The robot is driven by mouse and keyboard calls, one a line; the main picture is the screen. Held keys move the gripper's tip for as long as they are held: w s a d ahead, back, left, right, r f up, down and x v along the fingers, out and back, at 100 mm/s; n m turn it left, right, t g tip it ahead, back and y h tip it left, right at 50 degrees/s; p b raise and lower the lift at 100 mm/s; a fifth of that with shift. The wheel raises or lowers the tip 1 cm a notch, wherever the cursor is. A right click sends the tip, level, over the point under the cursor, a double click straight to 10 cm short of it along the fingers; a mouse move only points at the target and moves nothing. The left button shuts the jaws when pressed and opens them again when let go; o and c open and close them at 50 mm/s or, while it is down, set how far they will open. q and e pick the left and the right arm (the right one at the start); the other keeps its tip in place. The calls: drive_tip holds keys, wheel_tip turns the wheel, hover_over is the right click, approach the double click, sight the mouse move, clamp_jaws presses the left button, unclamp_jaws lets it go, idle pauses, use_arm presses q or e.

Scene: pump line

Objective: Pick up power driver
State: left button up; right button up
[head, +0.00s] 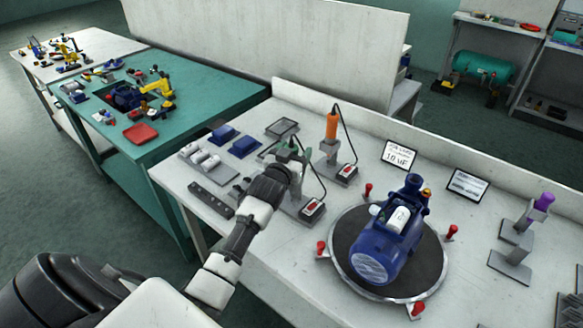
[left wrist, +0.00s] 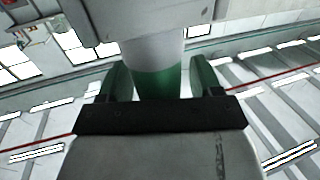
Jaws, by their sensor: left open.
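A green power driver (head: 306,160) stands upright in a grey stand on the white bench, beside an orange one (head: 332,127). Its green body also shows in the left wrist view (left wrist: 160,84), below a pale grey collar. My left gripper (head: 291,156) is at the green driver and partly hides it. In the left wrist view my left gripper (left wrist: 162,78) is open, with one finger on each side of the green body. I cannot tell whether the fingers touch it. My right gripper is not in view.
A blue pump (head: 386,243) sits on a round turntable (head: 342,268) with red knobs, right of my arm. A purple tool (head: 543,203) stands farther right. Blue bins (head: 243,146) and a grey tray (head: 282,127) lie left and behind. A low wall (head: 440,153) backs the bench.

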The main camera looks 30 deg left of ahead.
use_arm(q)
drive_tip(key=shift+c, duration=0.5)
drive_tip(key=c, duration=1)
drive_tip(key=shift+o, duration=0.2)
wheel_tip(320, 180, up, 23)
drive_tip(key=p, duration=0.3)
drive_tip(key=shift+p, duration=0.35)
